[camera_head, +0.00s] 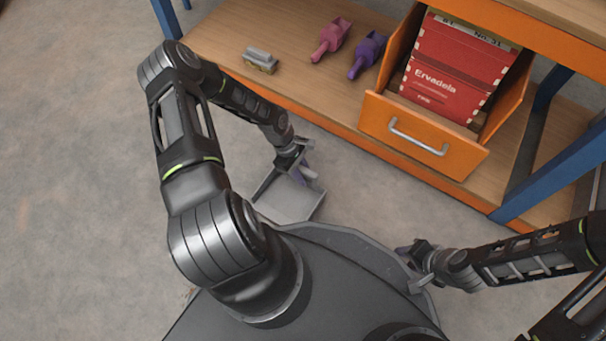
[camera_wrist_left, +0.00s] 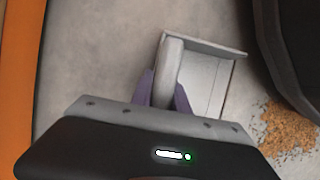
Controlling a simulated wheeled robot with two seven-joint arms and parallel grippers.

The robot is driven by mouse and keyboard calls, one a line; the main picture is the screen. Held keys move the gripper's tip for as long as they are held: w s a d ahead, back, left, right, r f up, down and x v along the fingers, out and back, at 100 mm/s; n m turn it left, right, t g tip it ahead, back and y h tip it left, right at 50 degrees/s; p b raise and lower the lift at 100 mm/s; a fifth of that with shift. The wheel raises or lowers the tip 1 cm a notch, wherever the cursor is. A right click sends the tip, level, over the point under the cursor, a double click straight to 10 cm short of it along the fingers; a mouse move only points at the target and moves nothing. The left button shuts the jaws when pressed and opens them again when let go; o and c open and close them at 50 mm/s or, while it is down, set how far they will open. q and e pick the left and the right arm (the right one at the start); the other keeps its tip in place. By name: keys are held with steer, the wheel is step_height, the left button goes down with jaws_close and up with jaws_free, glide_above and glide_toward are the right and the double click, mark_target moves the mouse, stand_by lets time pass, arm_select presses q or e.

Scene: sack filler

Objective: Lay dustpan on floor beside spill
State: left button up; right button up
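The grey dustpan (camera_head: 285,201) is low over the floor in front of my base, and I cannot tell whether it touches the floor. It also shows in the left wrist view (camera_wrist_left: 215,84). My left gripper (camera_head: 303,170) is shut on its handle, with purple fingers on both sides of the handle in the left wrist view (camera_wrist_left: 166,88). The spill (camera_wrist_left: 288,128) is a patch of orange-brown grains on the floor, to the lower right of the pan and apart from it in that view. My right gripper (camera_head: 418,262) is at the lower right, partly hidden; its fingers are unclear.
A wooden workbench shelf (camera_head: 225,40) with orange edge runs along the back. It holds a brush-like block (camera_head: 261,60), a pink scoop (camera_head: 331,40) and a purple scoop (camera_head: 367,54). An open orange drawer (camera_head: 420,135) holds red packages (camera_head: 455,68). Floor at left is clear.

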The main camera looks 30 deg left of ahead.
arm_select(q)
steer(key=o, duration=0.4)
steer(key=shift+o, duration=0.2)
steer(key=p+v, duration=0.5)
steer(key=v, duration=0.7)
steer(key=shift+r, duration=0.15)
